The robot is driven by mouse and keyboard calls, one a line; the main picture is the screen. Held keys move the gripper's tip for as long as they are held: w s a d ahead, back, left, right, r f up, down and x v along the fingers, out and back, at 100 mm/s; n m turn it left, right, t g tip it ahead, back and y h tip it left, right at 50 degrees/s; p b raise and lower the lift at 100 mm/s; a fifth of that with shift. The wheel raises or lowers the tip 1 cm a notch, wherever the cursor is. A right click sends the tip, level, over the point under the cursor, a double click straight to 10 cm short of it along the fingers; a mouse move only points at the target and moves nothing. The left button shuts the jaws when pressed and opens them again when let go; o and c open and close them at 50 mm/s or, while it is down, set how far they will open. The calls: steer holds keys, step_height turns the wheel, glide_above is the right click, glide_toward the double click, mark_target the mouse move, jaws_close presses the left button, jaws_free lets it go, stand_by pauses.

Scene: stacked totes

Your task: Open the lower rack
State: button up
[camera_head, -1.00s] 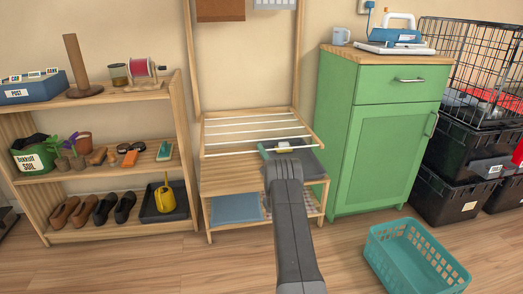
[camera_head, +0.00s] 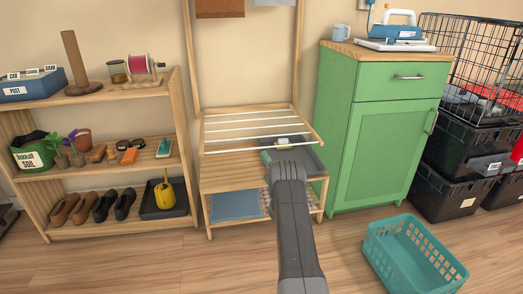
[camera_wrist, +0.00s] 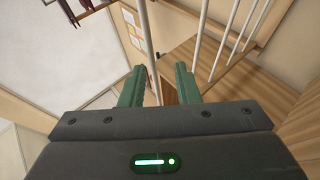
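The lower rack (camera_head: 252,133) is a row of white rods in a pale wooden frame on the wooden stand (camera_head: 232,180). It lies about flat over the stand's wooden board. In the wrist view, white rods (camera_wrist: 240,30) show at the right. One long rod (camera_wrist: 148,45) runs between my gripper's two green fingers. In the head view my arm hides part of the stand, and my fingertips are hard to make out at the rack's front right.
A green cabinet (camera_head: 385,135) stands close on the right. A teal basket (camera_head: 415,262) is on the floor at front right. A wooden shelf (camera_head: 120,178) with shoes and pots stands at left. A blue cloth (camera_head: 236,205) lies on the stand's bottom shelf. Floor at front left is clear.

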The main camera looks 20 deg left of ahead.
steer(key=p+v, duration=0.1)
steer(key=v, duration=0.9)
steer(key=shift+p, duration=0.35)
steer(key=shift+a, duration=0.15)
steer(key=b+x, duration=0.3)
steer(key=x, duration=1)
steer(key=shift+w+a+r, duration=0.1)
steer(key=shift+a+r, duration=0.05)
steer(key=shift+r, duration=0.65)
steer(key=shift+f, duration=0.15)
